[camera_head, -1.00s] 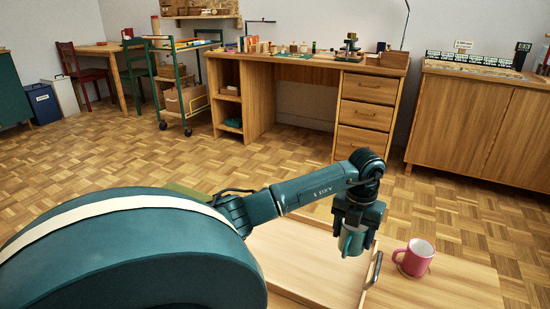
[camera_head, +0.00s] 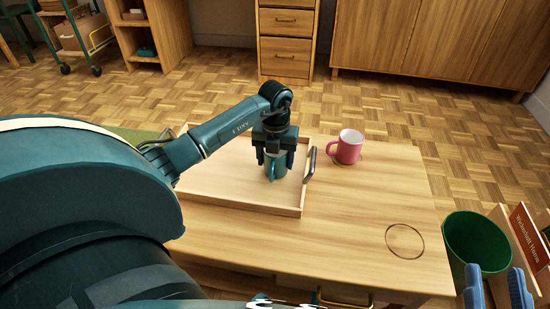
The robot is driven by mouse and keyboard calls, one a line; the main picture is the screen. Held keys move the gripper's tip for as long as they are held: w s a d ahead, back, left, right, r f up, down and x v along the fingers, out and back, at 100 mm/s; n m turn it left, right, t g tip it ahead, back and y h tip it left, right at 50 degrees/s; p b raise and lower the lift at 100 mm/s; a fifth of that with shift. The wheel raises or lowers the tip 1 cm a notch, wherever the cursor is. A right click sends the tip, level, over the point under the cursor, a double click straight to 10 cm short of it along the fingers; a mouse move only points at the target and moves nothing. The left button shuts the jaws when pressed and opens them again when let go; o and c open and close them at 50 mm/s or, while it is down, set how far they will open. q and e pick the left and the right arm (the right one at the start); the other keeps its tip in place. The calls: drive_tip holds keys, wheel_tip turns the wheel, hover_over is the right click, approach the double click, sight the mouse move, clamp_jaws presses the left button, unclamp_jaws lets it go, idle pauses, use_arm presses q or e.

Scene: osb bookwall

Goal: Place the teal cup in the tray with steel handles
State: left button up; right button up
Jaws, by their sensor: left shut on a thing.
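The teal cup (camera_head: 275,171) is upright between the fingers of my left gripper (camera_head: 274,160), which is shut on it. The cup is over the right part of the light wooden tray (camera_head: 220,182), inside its rim in the picture. I cannot tell whether its base touches the tray floor. A steel handle (camera_head: 310,164) stands at the tray's right side, close to the gripper. The fingers hide part of the cup, and my left arm crosses the tray's far left. My right gripper is not in view.
The tray rests on a wooden table (camera_head: 350,215). A pink mug (camera_head: 348,147) stands right of the tray. A dark ring mark (camera_head: 405,240) is on the bare front right tabletop. A green bin (camera_head: 477,241) stands off the table's right side.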

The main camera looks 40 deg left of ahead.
use_arm(q)
drive_tip(key=shift+r, duration=0.15)
drive_tip(key=o, duration=1.1)
drive_tip(key=shift+o, duration=0.2)
use_arm(e)
drive_tip(key=shift+r, duration=0.1)
